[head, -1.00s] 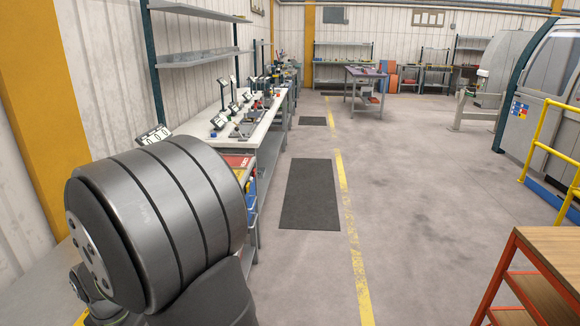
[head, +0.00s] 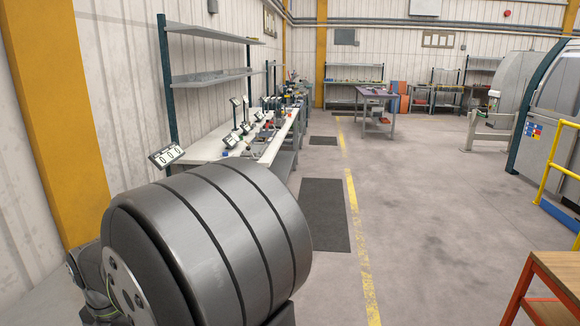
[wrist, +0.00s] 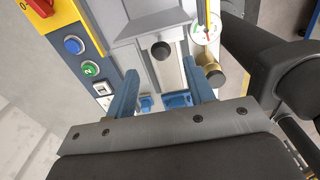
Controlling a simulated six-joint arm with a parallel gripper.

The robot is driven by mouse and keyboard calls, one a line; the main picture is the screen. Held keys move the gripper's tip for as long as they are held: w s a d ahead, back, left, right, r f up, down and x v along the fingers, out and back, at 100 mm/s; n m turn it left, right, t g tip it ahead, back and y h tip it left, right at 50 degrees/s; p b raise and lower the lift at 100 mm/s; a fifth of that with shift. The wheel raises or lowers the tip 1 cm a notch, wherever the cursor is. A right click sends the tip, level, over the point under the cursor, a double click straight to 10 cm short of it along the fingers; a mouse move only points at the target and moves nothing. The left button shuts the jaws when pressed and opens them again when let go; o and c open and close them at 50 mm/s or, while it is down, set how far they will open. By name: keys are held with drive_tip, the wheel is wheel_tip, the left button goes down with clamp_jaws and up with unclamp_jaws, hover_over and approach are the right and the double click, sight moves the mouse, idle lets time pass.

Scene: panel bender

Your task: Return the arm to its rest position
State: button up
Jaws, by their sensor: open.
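My gripper (wrist: 162,76) shows in the wrist view with two blue fingers set apart and nothing between them. Beyond the fingers is a grey machine unit (wrist: 135,28) with a round black knob and small blue parts. Whether the fingers touch it cannot be told. A dark grey joint of my own arm fills the lower left of the head view. My gripper is hidden in that view.
A control panel (wrist: 80,66) has blue and green buttons and a red switch on yellow. A gauge (wrist: 203,33) sits at its right. A long workbench (head: 206,150) runs along the left wall. The floor (head: 420,215) to the right is clear, with a dark mat (head: 322,215).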

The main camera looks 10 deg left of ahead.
wheel_tip(320, 180, down, 11)
drive_tip(key=shift+r, duration=0.2)
drive_tip(key=s, duration=0.4)
drive_tip(key=shift+s+f, duration=0.2)
drive_tip(key=shift+s, duration=0.05)
wheel_tip(320, 180, up, 18)
drive_tip(key=a+m, duration=0.1)
drive_tip(key=m, duration=0.9)
drive_tip(key=shift+h, duration=0.3)
